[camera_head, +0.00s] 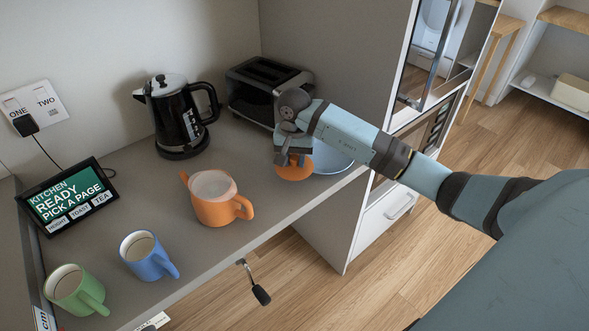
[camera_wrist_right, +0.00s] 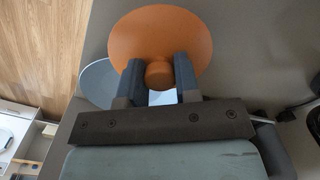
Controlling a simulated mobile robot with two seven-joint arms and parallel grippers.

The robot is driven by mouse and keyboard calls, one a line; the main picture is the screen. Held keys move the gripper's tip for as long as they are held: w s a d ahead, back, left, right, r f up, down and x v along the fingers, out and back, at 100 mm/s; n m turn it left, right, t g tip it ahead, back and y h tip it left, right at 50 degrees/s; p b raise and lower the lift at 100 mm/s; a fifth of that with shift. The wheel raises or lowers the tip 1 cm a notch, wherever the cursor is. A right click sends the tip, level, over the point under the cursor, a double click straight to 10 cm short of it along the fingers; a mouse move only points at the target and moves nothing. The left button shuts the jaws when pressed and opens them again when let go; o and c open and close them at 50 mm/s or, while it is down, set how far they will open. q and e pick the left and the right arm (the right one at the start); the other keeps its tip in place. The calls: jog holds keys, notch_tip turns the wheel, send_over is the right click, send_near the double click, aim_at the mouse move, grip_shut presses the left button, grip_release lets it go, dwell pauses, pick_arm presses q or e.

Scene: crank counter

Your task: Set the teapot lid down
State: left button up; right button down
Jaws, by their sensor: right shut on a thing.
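The teapot lid (camera_head: 294,173) is an orange disc near the counter's right end. In the right wrist view the lid (camera_wrist_right: 160,30) shows its round knob between two dark fingers. My right gripper (camera_head: 291,157) is shut on that knob, above the lid. I cannot tell whether the lid touches the counter or is just above it. The orange teapot (camera_head: 216,199) stands upright on the counter, left of the lid, with its top open. My left gripper is not in view.
A light blue dish (camera_head: 334,160) is right beside the lid, partly behind my arm. A black toaster (camera_head: 262,92) and a black kettle (camera_head: 180,125) stand behind. A blue mug (camera_head: 143,254), a green mug (camera_head: 70,287) and a tablet (camera_head: 66,197) are at left. A crank (camera_head: 258,290) hangs off the front edge.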

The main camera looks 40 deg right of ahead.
aim_at(294, 167)
notch_tip(294, 167, down, 4)
jog(key=shift+f, duration=0.15)
jog(key=c, duration=0.8)
grip_release()
jog(key=shift+s+f, duration=0.1)
jog(key=shift+c, duration=0.2)
jog(key=shift+r, duration=0.45)
notch_tip(294, 167, up, 11)
jog(key=shift+r, duration=0.15)
